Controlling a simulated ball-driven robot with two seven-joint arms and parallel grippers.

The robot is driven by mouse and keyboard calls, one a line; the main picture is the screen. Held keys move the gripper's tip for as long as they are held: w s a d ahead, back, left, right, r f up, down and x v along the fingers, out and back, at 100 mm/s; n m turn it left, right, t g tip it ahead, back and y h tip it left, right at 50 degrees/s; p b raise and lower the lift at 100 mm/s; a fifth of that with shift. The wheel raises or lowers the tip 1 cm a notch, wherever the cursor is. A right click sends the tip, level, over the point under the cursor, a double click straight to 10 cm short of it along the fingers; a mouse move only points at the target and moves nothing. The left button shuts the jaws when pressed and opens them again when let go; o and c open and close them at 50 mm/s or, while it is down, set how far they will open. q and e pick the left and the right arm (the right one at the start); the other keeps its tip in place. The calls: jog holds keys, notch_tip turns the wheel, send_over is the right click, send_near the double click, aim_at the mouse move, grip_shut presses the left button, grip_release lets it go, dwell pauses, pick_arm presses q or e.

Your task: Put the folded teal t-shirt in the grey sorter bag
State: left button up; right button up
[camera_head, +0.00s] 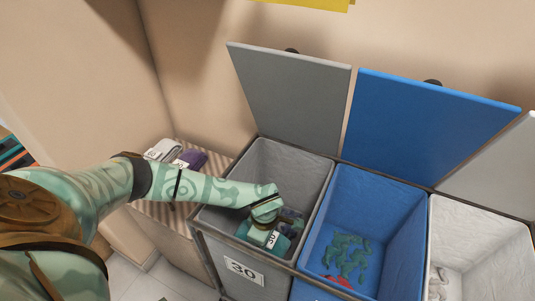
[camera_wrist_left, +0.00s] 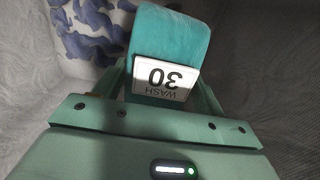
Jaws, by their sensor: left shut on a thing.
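The folded teal t-shirt (camera_head: 256,236) is inside the grey sorter bag (camera_head: 290,170), low between its walls. Its white tag reads WASH 30 in the left wrist view, where the teal cloth (camera_wrist_left: 172,38) stands up beyond the jaws. My left gripper (camera_head: 266,212) reaches down into the grey bag and is shut on the t-shirt; its fingers also show in the left wrist view (camera_wrist_left: 165,92). Whether the t-shirt touches the bottom is hard to tell. A blue and white patterned cloth (camera_wrist_left: 88,32) lies in the bag beside it. My right gripper is not in view.
The grey bag's lid (camera_head: 290,95) stands open. To the right are a blue bag (camera_head: 343,195) with green and red clothing and a white bag (camera_head: 500,245).

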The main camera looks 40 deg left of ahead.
pick_arm(q)
notch_tip(320, 180, down, 4)
jog(key=shift+s+d+r+b, duration=0.1)
jog(key=shift+s+r+b, duration=0.1)
jog(key=shift+b, duration=0.6)
jog(key=shift+w+f, duration=0.15)
jog(key=shift+f, duration=0.2)
jog(key=shift+r, duration=0.2)
jog(key=shift+f, duration=0.6)
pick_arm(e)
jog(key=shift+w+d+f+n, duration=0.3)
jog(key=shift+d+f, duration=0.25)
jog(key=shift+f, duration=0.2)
pick_arm(q)
jog(key=o, duration=1.1)
jog(key=shift+o, duration=0.2)
notch_tip(320, 180, up, 13)
jog(key=p, duration=0.6)
jog(key=shift+r, duration=0.15)
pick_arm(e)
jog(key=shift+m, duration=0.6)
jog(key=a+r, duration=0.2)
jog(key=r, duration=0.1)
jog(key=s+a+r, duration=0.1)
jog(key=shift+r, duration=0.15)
